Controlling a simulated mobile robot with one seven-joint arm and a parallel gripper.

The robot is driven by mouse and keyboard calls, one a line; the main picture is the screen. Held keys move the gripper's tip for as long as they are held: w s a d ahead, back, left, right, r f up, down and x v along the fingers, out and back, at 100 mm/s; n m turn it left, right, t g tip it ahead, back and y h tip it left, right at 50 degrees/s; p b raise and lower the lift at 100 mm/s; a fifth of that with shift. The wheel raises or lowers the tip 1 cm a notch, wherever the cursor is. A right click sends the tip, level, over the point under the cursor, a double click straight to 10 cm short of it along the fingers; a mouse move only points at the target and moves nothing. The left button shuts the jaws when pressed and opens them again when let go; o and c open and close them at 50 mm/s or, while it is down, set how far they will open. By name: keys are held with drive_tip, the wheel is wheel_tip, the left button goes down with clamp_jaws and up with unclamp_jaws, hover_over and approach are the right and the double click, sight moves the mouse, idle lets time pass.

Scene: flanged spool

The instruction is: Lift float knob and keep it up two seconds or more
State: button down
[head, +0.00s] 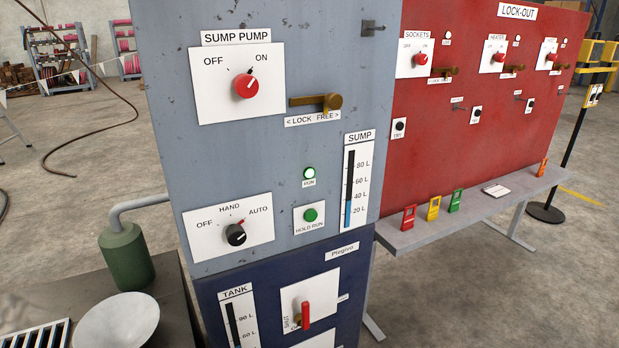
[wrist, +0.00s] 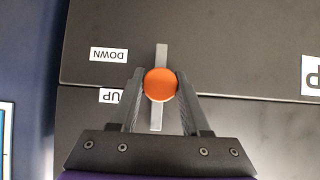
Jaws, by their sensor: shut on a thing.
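The float knob (wrist: 160,85) is a round orange knob in the wrist view, set over a narrow grey vertical strip (wrist: 161,56) on a dark panel. My gripper (wrist: 161,88) has its two fingers closed on the knob from either side. The knob lies level between the inverted DOWN label (wrist: 109,54) and the inverted UP label (wrist: 112,96), nearer UP. Neither the knob nor my gripper shows in the head view.
In the head view, a grey and blue cabinet (head: 300,25) carries the SUMP PUMP switch (head: 246,86), a lit green RUN lamp (head: 310,173) and the SUMP gauge (head: 349,190), with blue low in its column. A red lock-out board (head: 430,150) stands to the right.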

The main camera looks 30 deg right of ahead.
drive_tip(key=shift+f+b, duration=0.65)
drive_tip(key=shift+f, duration=0.1)
wheel_tip(320, 180, down, 2)
drive_tip(key=shift+f+b, duration=0.25)
drive_tip(key=shift+b, duration=0.1)
drive_tip(key=shift+c, duration=2)
unclamp_jaws()
drive_tip(key=s+r+p, duration=0.2)
drive_tip(key=s, duration=0.6)
drive_tip(key=shift+a+p, duration=0.3)
drive_tip(key=shift+p, duration=0.05)
